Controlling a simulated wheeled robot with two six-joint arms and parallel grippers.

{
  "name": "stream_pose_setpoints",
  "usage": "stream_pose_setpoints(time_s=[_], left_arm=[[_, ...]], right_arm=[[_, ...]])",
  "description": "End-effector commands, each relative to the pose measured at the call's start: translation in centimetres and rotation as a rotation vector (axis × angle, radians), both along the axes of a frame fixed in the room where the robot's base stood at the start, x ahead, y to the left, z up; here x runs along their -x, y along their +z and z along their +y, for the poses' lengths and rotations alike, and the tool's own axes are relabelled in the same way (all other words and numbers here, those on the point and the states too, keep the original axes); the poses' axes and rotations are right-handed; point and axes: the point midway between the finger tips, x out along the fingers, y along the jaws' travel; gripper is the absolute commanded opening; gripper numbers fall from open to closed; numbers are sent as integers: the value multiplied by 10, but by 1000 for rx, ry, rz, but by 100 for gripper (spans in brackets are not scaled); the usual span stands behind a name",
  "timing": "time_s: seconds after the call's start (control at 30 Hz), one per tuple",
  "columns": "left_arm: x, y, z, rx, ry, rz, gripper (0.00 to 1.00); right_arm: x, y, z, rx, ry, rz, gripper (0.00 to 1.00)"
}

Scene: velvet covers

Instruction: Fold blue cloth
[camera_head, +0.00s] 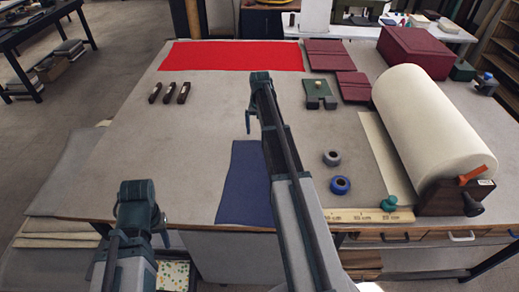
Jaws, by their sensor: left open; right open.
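The blue cloth (243,184) lies flat near the front edge of the table, left of centre. My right arm passes over its right side and hides part of it. My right gripper (249,121) is open and empty, beyond the far edge of the cloth. My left gripper (164,232) is open and empty at the table's front edge, left of the cloth and apart from it.
A red cloth (235,55) lies at the back of the grey table (130,135). Three dark blocks (169,92) stand at the left. Tape rolls (340,185), a wooden ruler (352,216) and a large cream roll (432,125) are at the right. The table's left middle is clear.

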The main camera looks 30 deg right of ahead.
Motion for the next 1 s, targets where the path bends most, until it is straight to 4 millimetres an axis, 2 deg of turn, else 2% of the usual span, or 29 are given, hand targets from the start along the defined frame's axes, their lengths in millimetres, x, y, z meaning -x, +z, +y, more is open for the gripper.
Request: stream_pose_setpoints(time_s=[0.03, 0.33, 0.87, 1.0], left_arm=[[0, -16, 0, 0, 0, 0, 50], [0, -52, 0, 0, 1, 0, 50], [0, -56, 0, 0, 1, 0, 50], [0, -56, 0, 0, 1, 0, 50]], right_arm=[[0, -16, 0, 0, 0, 0, 100], [0, -52, 0, 0, 0, 0, 100], [0, -56, 0, 0, 0, 0, 100], [0, -56, 0, 0, 0, 0, 90]])
